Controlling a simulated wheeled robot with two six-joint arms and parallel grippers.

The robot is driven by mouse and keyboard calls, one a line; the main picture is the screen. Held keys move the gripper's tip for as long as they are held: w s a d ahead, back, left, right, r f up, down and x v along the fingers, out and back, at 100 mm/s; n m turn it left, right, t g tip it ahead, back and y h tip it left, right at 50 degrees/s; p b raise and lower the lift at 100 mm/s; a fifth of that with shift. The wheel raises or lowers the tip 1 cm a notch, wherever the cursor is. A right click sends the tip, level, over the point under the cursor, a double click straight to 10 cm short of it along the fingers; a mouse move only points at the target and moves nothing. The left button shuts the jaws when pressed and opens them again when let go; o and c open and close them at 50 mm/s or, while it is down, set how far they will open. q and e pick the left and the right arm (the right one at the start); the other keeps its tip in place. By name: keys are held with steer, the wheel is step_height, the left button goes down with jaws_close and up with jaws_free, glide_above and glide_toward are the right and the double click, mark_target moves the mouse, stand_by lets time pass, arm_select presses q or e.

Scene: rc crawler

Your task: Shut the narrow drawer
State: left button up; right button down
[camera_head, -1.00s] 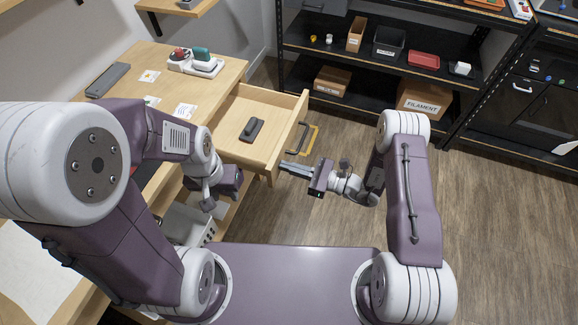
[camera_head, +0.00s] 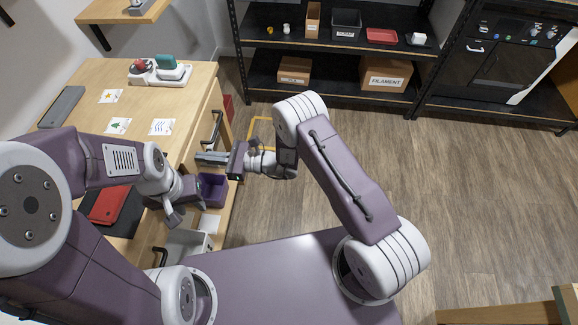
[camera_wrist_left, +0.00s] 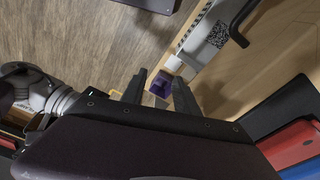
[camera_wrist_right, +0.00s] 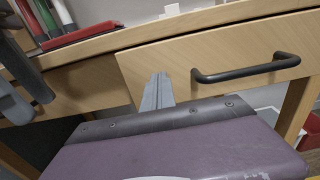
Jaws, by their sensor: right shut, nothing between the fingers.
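The narrow drawer's wooden front (camera_wrist_right: 210,65) with its black bar handle shows in the right wrist view. In the head view its handle (camera_head: 214,128) sits close against the desk (camera_head: 190,88); the drawer's inside is hidden and the drawer looks shut or nearly so. My right gripper (camera_head: 200,158) is shut and empty, pointing at the desk front; its fingers (camera_wrist_right: 160,92) show against the drawer front left of the handle. I cannot tell whether they touch it.
On the desk lie several cards (camera_head: 118,126), a white holder (camera_head: 160,74) and a grey bar (camera_head: 62,107). A red object (camera_head: 110,204) lies nearer me. Black shelves (camera_head: 340,65) stand at the back.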

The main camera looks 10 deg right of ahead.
arm_select(q)
steer(key=shift+d+f+b, duration=0.3)
steer(key=shift+f+b, duration=0.05)
steer(key=shift+f, duration=0.1)
arm_select(e)
steer(key=x, duration=0.3)
steer(key=shift+r, duration=0.2)
arm_select(q)
steer(key=shift+s, duration=0.1)
arm_select(e)
steer(key=shift+w+d, duration=0.1)
